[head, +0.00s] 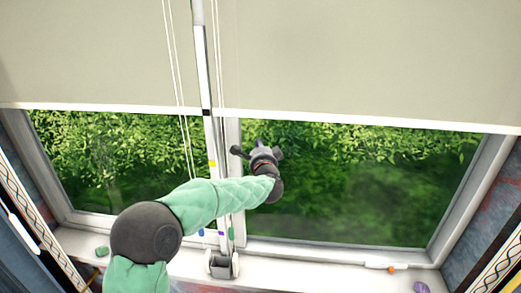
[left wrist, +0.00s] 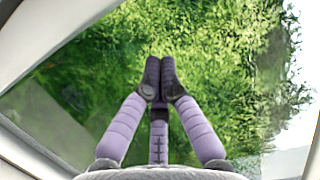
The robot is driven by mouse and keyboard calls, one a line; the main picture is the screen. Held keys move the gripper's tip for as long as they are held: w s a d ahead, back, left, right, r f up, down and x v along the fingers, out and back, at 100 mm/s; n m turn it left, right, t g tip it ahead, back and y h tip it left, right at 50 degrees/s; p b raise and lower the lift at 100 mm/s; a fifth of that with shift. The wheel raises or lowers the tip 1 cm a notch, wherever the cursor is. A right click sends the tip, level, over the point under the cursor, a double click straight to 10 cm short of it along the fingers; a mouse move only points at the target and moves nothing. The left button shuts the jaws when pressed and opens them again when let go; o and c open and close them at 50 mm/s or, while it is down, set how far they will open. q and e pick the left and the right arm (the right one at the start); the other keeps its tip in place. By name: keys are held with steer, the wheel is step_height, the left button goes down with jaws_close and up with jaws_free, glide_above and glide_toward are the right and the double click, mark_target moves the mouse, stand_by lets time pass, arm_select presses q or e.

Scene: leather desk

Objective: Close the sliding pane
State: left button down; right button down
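A wide window with a pale frame shows green foliage outside. Its right pane (head: 350,190) and left pane (head: 110,165) meet at a pale upright (head: 234,135) near the middle. I cannot tell from this one moment which pane slides or how far it stands open. My left gripper (head: 258,153) is in front of the right pane, just right of the upright; contact is unclear. In the left wrist view its purple fingers (left wrist: 160,75) converge with their dark tips together, holding nothing, with foliage behind them and pale frame at the sides. My right gripper is not in view.
The pale sill (head: 320,255) below carries a marker (head: 380,266) and small coloured stones (head: 421,287).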

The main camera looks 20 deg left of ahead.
mark_target(247, 140)
arm_select(q)
steer(key=a, duration=0.1)
steer(key=w+a, duration=0.1)
steer(key=a, duration=0.1)
steer(key=a+p, duration=0.1)
steer(key=a, duration=0.1)
steer(key=shift+w+a, duration=0.15)
steer(key=shift+w, duration=0.2)
